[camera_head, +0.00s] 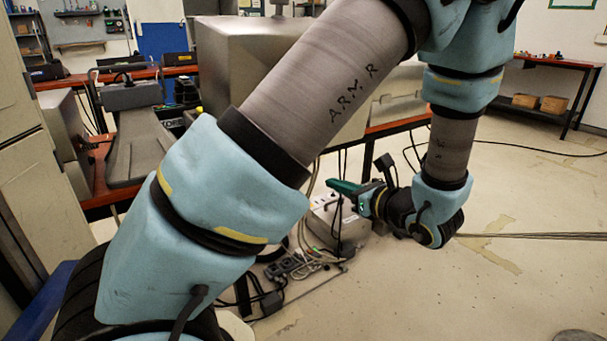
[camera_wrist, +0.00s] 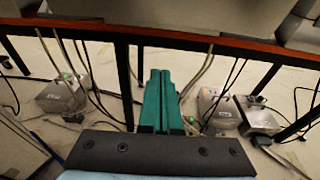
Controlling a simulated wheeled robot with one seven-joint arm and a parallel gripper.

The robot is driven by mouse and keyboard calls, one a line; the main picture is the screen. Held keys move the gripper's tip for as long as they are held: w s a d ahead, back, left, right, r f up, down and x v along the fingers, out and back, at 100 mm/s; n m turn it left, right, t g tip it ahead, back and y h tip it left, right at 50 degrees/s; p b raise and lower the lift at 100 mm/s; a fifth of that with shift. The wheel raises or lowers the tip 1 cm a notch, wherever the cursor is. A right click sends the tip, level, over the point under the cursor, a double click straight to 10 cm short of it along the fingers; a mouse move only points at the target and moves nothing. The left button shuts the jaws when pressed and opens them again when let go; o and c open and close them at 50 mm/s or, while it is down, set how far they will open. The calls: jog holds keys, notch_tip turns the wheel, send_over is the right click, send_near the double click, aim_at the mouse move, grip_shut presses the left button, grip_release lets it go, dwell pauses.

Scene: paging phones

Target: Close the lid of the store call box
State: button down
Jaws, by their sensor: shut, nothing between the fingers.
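A dark box front (camera_head: 171,124) with partly hidden lettering that seems to end in "ORE" stands on the red-edged bench in the head view. It is probably the store call box. My arm covers much of it, and I cannot tell how its lid stands. My gripper (camera_head: 338,187) has green fingers and is low at right, beyond the bench's front edge and apart from that box. In the wrist view the fingers (camera_wrist: 160,76) lie together, empty, below the bench edge (camera_wrist: 180,33).
Large grey metal housings (camera_head: 240,50) stand on the bench. A grey long-bodied device (camera_head: 140,145) lies at left. Cables and a power strip (camera_head: 290,263) are under the bench. Grey boxes (camera_wrist: 62,96) sit on the floor. Open floor (camera_head: 500,260) is at right.

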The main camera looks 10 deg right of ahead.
jog(key=d+x, duration=0.1)
jog(key=x, duration=0.9)
jog(key=shift+s+d+r, duration=0.1)
jog(key=shift+r, duration=0.95)
jog(key=shift+s+r, duration=0.15)
jog(key=shift+r, duration=0.85)
